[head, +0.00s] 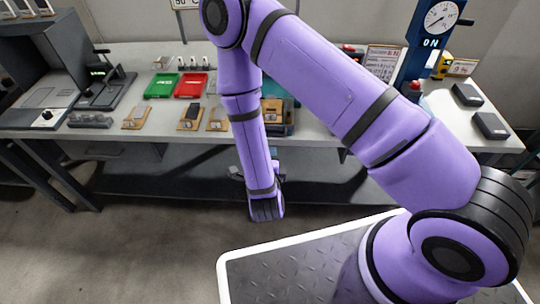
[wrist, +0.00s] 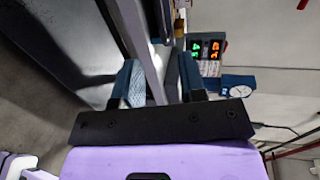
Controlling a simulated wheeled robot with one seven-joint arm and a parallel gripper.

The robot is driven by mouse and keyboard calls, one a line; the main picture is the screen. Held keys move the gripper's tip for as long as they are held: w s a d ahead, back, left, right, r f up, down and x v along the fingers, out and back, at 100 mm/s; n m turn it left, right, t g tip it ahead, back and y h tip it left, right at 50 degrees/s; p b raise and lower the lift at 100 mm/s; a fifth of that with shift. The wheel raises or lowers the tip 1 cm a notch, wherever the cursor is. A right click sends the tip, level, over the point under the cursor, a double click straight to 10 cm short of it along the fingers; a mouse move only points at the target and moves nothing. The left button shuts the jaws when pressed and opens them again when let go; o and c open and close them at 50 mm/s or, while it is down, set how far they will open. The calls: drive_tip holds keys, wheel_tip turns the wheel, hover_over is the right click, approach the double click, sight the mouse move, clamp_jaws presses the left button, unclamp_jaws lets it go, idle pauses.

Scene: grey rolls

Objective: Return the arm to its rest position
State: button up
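My purple arm (head: 330,75) rises from the lower right, bends at the top, and hangs down in front of the workbench (head: 330,130). My gripper (wrist: 158,82) shows in the wrist view with two blue-grey fingers apart and nothing seen held between them. The bench's edge and legs appear behind that gap. In the head view the gripper is small and mostly hidden beyond the dark wrist joint (head: 266,208), below the height of the bench top.
The bench carries a green tray (head: 162,86), a red tray (head: 191,85), wooden-based pieces (head: 190,117), a grey machine (head: 45,95) and a blue gauge stand (head: 432,50). Dark boxes (head: 490,125) lie at the right. A white-rimmed plate (head: 300,275) is in front. Floor at left is clear.

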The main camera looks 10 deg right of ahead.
idle(0.3)
drive_tip(key=w+r+n+g+y, duration=0.3)
drive_tip(key=w+r, duration=0.6)
drive_tip(key=r, duration=0.4)
drive_tip(key=s+d+r+n+g+y, duration=0.1)
drive_tip(key=d+r+n+g+y, duration=0.15)
drive_tip(key=r+n, duration=0.85)
drive_tip(key=s+d+r+n+g, duration=0.1)
drive_tip(key=s+d+r, duration=0.3)
drive_tip(key=s+r, duration=0.3)
drive_tip(key=s+d+r+n+g, duration=0.1)
drive_tip(key=s+d+r, duration=0.3)
drive_tip(key=r, duration=0.5)
drive_tip(key=s+d+r+n+g, duration=0.1)
drive_tip(key=s+d+r+n, duration=0.1)
drive_tip(key=s, duration=0.6)
drive_tip(key=s+d+r+n+g+h, duration=0.1)
drive_tip(key=s+d+r+n, duration=0.2)
drive_tip(key=s+d, duration=0.2)
drive_tip(key=s, duration=0.3)
drive_tip(key=shift+d, duration=0.15)
